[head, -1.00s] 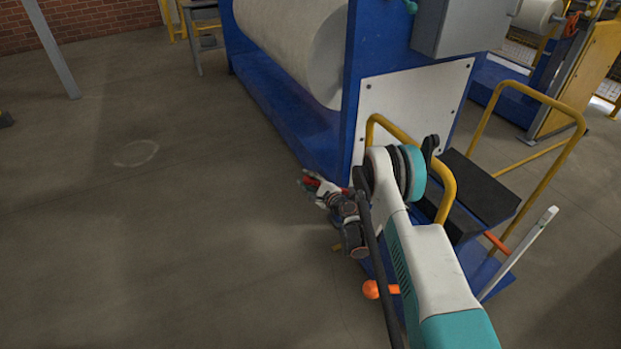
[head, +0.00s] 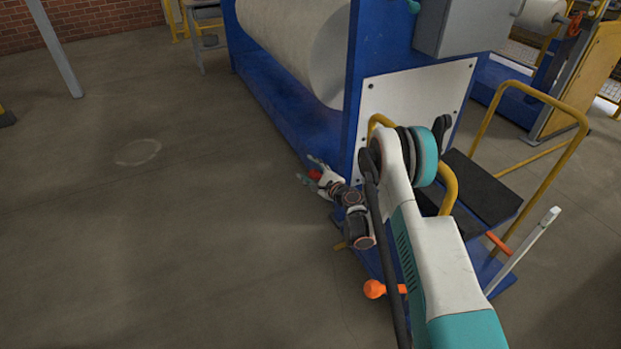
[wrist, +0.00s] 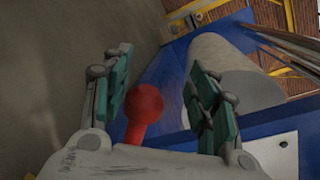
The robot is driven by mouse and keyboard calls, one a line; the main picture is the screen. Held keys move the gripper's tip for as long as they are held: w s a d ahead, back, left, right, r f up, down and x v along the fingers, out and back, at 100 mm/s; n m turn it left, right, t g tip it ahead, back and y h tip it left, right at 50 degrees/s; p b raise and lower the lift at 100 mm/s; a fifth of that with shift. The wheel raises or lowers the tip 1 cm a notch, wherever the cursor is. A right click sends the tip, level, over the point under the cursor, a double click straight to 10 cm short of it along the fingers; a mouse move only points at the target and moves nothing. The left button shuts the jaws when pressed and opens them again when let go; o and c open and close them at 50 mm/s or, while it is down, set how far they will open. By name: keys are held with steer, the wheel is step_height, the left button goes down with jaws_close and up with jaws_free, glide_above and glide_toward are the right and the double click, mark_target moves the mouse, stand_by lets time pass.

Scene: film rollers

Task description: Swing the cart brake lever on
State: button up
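A red ball knob (wrist: 143,103) on a short red stem shows between the fingers of my gripper (wrist: 163,88) in the wrist view, nearer the left finger. The fingers are spread apart with a gap on the knob's right, so my gripper is open. In the head view my gripper (head: 309,171) is low beside the blue machine's front corner, with the red knob (head: 315,175) at it. An orange lever with a ball end (head: 374,289) sticks out low at the left of the cart (head: 500,278). What the red stem is fixed to is hidden.
The blue machine frame (head: 347,125) with a big white roll (head: 300,45) stands just behind my gripper. The cart has yellow rails (head: 545,95) and dark steps; my arm covers part of it. The floor on the left is clear.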

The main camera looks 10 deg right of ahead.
steer(key=shift+r, duration=2.65)
